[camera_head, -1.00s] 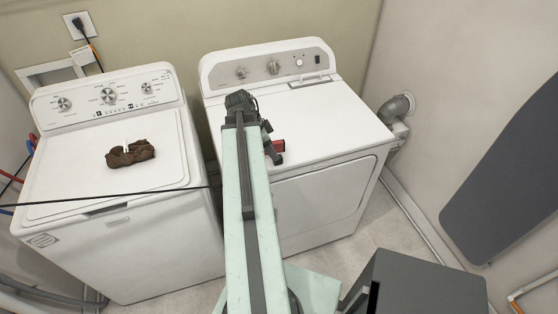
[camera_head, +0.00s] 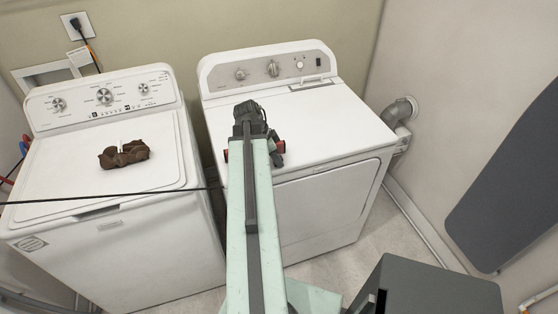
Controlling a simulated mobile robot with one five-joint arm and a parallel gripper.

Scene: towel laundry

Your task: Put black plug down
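A black plug (camera_head: 75,23) sits in the white wall outlet (camera_head: 84,33) at the upper left, with its cord hanging down behind the washer. My gripper (camera_head: 279,149) is at the far end of my pale green arm, in front of the dryer's top. Dark wrist parts and small red patches show there. My arm hides much of the gripper, so I cannot tell whether its fingers are open or shut, or whether it holds anything. A thin black cord (camera_head: 100,196) stretches across the washer's front from the left edge toward my arm.
A crumpled brown cloth (camera_head: 124,154) lies on the washer lid (camera_head: 65,180). The dryer (camera_head: 345,115) stands right of the washer, its top largely clear. A vent pipe (camera_head: 400,110), dark ironing board (camera_head: 515,185) and dark grey box (camera_head: 430,290) are at the right.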

